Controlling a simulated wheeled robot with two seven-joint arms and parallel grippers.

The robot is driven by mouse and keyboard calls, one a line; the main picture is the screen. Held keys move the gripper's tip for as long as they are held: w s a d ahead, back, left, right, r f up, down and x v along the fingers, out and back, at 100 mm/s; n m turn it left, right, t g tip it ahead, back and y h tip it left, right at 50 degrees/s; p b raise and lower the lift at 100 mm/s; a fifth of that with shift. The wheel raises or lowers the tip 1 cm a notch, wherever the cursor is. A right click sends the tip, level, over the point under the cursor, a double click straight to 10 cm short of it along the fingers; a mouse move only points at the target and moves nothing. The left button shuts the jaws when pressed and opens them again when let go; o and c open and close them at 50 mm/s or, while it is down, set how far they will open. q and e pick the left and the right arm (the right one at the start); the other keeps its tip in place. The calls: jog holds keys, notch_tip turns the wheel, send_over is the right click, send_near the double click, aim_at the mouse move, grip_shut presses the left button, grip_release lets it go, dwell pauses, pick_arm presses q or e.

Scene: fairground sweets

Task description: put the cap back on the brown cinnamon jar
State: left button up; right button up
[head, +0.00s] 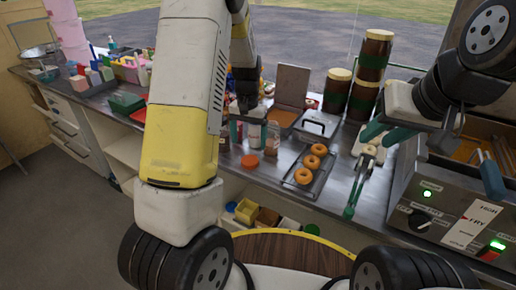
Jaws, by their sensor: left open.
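An orange-brown round cap (250,161) lies flat on the metal counter. A small clear jar with brownish contents (272,139) stands upright just behind and to the right of it; it looks like the cinnamon jar, but its top is hard to make out. My left gripper (248,133) points down behind the cap and left of the jar. It is open, and my own arm hides part of the area.
A tray of donuts (308,173) sits right of the jar. A fryer with a control panel (445,205) is at right. Coloured bottles and a green tray (126,102) crowd the left counter.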

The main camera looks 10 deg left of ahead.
aim_at(250, 160)
pick_arm(q)
jog(key=shift+f, duration=1.3)
notch_tip(250, 160, down, 5)
jog(key=shift+s+d+f, duration=0.1)
jog(key=c, duration=1.4)
jog(key=shift+o, duration=0.2)
